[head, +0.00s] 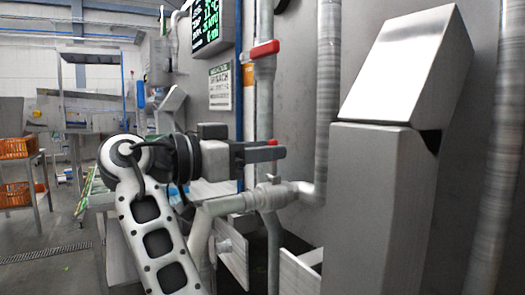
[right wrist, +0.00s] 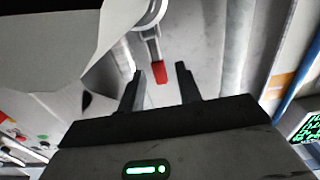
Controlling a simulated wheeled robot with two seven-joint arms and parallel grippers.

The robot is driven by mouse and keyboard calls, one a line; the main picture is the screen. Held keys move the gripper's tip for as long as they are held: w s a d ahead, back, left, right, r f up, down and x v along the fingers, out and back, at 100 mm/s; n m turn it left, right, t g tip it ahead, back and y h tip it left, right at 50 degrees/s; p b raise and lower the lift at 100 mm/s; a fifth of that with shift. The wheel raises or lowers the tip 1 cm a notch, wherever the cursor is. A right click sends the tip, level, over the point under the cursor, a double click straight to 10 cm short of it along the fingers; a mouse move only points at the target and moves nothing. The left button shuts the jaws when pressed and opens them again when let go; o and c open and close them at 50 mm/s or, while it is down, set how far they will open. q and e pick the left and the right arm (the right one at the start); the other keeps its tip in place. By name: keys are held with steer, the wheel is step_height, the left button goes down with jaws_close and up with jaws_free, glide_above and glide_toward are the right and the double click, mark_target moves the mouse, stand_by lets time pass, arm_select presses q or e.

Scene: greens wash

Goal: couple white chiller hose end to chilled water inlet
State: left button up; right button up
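My right gripper (head: 282,152) reaches in from the left, in front of the pipework. In the right wrist view its two fingers (right wrist: 160,72) are apart with nothing clamped. A red-tipped metal lever (right wrist: 160,71) shows between the fingertips, apart from both. In the head view, a small red part (head: 272,143) shows by the fingers. Below the gripper, a pale elbow pipe (head: 225,205) joins a grey fitting (head: 270,195). I cannot tell which part is the white hose end or the chilled water inlet. My left gripper is not in view.
A red-handled valve (head: 264,49) sits on the vertical pipe above. A grey steel cabinet (head: 365,190) with a slanted top stands close on the right. A display (head: 207,25) and a sign (head: 220,87) hang behind. Orange crates (head: 17,147) stand on the far left.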

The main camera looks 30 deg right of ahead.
jaws_close()
steer(key=shift+a+f+h+b, duration=0.15)
steer(key=shift+f+h+b, duration=0.35)
steer(key=shift+b, duration=0.6)
steer(key=shift+a+f+h+b, duration=0.15)
steer(key=shift+h+b, duration=0.25)
steer(key=shift+b, duration=0.3)
steer(key=shift+a+h+b, duration=0.1)
steer(key=shift+h+b, duration=0.2)
steer(key=shift+b, duration=0.1)
steer(key=shift+a, duration=0.1)
steer(key=shift+r, duration=0.25)
steer(key=shift+o, duration=0.9)
jaws_free()
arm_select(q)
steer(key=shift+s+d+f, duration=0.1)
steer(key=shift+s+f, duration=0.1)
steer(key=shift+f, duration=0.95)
arm_select(e)
steer(key=shift+a, duration=0.15)
